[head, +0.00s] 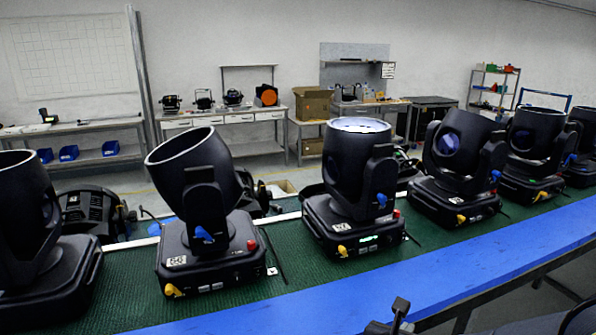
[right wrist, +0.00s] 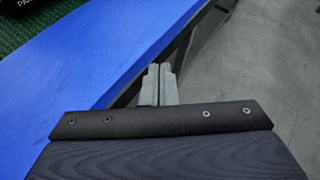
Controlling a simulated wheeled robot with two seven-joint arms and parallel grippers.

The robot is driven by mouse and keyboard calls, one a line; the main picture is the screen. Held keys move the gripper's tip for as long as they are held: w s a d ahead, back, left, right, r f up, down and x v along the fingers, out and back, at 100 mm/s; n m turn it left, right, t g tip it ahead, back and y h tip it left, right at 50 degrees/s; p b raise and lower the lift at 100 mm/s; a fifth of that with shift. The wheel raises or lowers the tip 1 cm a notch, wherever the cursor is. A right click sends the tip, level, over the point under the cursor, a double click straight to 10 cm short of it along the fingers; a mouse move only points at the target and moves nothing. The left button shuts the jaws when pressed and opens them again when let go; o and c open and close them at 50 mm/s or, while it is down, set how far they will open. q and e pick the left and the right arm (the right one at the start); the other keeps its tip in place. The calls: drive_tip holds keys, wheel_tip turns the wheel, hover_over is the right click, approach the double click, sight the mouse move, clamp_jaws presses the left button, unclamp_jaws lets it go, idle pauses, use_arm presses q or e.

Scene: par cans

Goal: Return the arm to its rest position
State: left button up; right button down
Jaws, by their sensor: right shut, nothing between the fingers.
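My right gripper (head: 399,312) shows at the bottom edge of the head view, low in front of the blue table edge. In the right wrist view its two grey fingers (right wrist: 159,84) are together with nothing between them. They hang over the grey floor just beside the blue strip, clear of the lights. My left gripper is not in view. Several black par cans stand in a row on the green mat: one tilted left (head: 195,185), one upright with a lit rim (head: 358,180), and one further right (head: 458,165).
The green mat (head: 125,268) carries the row of lights. A blue strip (head: 440,270) runs along its near side, with table frame below at right. Workbenches (head: 240,117) and a cardboard box (head: 312,103) stand at the back wall. The floor under the right gripper looks clear.

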drive_tip(key=s+d+f+m+g+y, duration=0.1)
drive_tip(key=s+d+m+g+y, duration=0.1)
drive_tip(key=s+d+m+g, duration=0.4)
drive_tip(key=s+d+f+m+g+y, duration=0.1)
drive_tip(key=s+d+m, duration=0.1)
drive_tip(key=s+m, duration=0.7)
drive_tip(key=s+a+r+m+t+y, duration=0.1)
drive_tip(key=s+a+r+m+y, duration=0.1)
drive_tip(key=m, duration=0.6)
drive_tip(key=s+a+r+m+t+y, duration=0.1)
drive_tip(key=s+a+r+m+y, duration=0.1)
drive_tip(key=s+a+m+y, duration=0.3)
drive_tip(key=a+m+y, duration=0.1)
drive_tip(key=a+m, duration=0.1)
drive_tip(key=m, duration=0.2)
drive_tip(key=shift+r+t, duration=0.3)
